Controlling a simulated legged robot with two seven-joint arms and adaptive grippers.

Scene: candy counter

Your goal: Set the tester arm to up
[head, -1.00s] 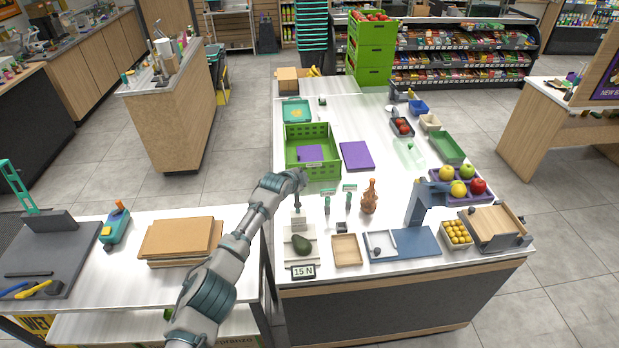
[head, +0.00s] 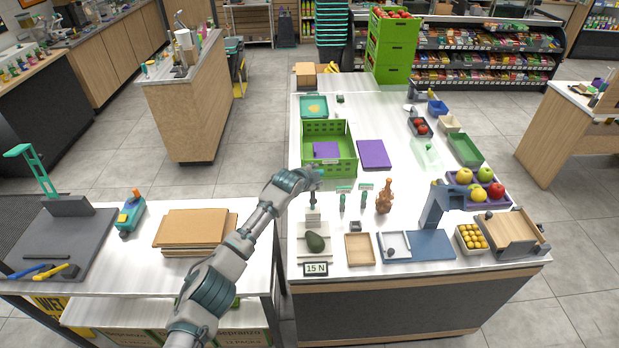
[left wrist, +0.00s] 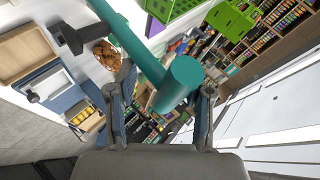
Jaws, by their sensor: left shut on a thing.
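The tester (head: 304,253) stands at the near left corner of the white counter, with a dark avocado (head: 315,242) on it and a display (head: 316,269) reading 15 N in front. My left gripper (head: 313,178) is above the back of the tester, over its thin upright post (head: 313,200). In the left wrist view a teal bar (left wrist: 138,48) ends in a thick round teal handle (left wrist: 178,85). My left gripper (left wrist: 165,95) is shut on this handle, which looks like the tester arm. The head view hides the handle, so its exact angle is unclear. My right gripper is out of view.
Two teal-handled tools (head: 343,202) and a brown bottle-like figure (head: 385,196) stand right of the tester. A wooden tray (head: 359,249) and a blue stand (head: 436,243) are further right. A green crate (head: 342,170) stands behind. A gap separates the counter from the left table (head: 262,262).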

